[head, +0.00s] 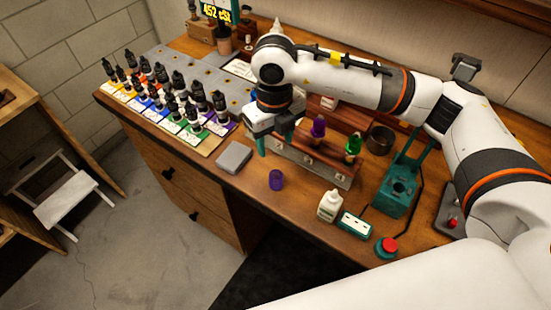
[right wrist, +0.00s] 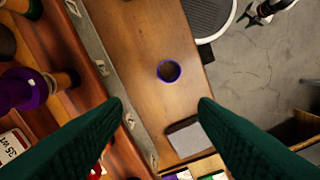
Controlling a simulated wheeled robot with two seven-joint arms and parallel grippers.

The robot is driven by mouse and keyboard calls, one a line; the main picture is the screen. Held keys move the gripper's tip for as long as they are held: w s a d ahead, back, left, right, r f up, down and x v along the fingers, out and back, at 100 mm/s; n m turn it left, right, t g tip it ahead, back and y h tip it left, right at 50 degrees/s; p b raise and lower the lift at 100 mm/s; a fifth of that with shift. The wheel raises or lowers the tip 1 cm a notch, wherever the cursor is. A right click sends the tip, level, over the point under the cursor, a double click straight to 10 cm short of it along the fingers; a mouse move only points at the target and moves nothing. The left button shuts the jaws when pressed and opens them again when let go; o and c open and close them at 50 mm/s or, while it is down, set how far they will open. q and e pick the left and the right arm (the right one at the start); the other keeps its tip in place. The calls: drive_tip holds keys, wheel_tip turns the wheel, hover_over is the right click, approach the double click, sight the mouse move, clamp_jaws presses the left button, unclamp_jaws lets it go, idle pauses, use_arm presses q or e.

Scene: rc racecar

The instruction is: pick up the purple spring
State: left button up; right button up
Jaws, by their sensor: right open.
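The purple spring (head: 276,180) stands upright on the wooden bench near its front edge. In the right wrist view it shows from above as a purple ring (right wrist: 169,71), between the fingers' lines but beyond the tips. My right gripper (head: 275,143) hangs above the bench, up and slightly left of the spring in the head view. Its teal fingers (right wrist: 161,106) are spread with nothing between them.
A grey block (head: 233,157) lies left of the spring. A wooden rack (head: 310,165) with purple and green-topped items stands behind it. A white bottle (head: 330,205), a teal-edged meter (head: 355,224) and a red button (head: 388,246) are to the right. Bare wood surrounds the spring.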

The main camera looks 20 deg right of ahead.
use_arm(q)
drive_tip(key=s+a+r+p, duration=0.1)
drive_tip(key=s+r+p, duration=0.1)
drive_tip(key=s, duration=0.6)
use_arm(e)
hover_over(275, 176)
drive_tip(key=s, duration=0.1)
drive_tip(key=f, duration=0.4)
drive_tip(key=shift+s+a+f, duration=0.15)
drive_tip(key=shift+a+f, duration=0.05)
wheel_tip(275, 176, down, 4)
drive_tip(key=shift+r+p, duration=0.25)
drive_tip(key=shift+p, duration=0.65)
wheel_tip(275, 176, down, 2)
drive_tip(key=shift+f, duration=0.45)
drive_tip(key=c, duration=1)
use_arm(q)
drive_tip(key=w+r, duration=0.2)
drive_tip(key=w, duration=0.1)
drive_tip(key=shift+d+r, duration=0.15)
drive_tip(key=shift+d, duration=0.05)
